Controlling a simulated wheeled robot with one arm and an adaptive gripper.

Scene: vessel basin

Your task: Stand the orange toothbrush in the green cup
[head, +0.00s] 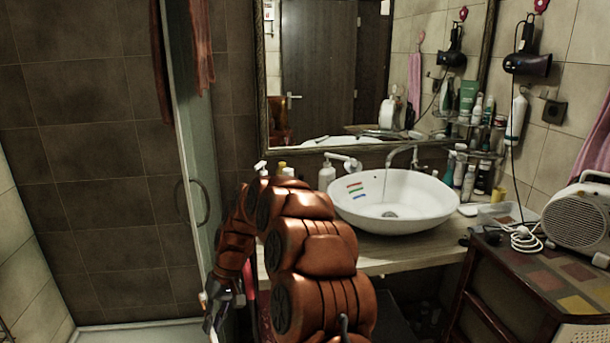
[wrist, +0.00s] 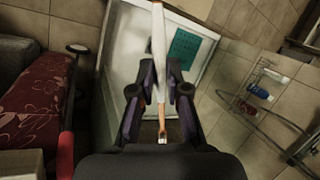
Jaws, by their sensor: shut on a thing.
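My gripper (wrist: 159,92) points down toward the floor in the wrist view. It is shut on a long thin brush-like thing (wrist: 158,45), pale along most of its length with an orange end near my palm; I take it to be the orange toothbrush. In the head view my gripper (head: 216,312) hangs low at the left, in front of the shower and well below the counter. The held thing is hardly visible there. I cannot make out the green cup in either view; my arm hides part of the counter.
A white basin (head: 393,203) with coloured stripes stands on the counter (head: 405,252). Bottles fill the corner rack (head: 470,172) behind it. A wooden cabinet (head: 560,270) with a radio (head: 580,218) is at right. The glass shower door (head: 190,130) stands close behind my arm.

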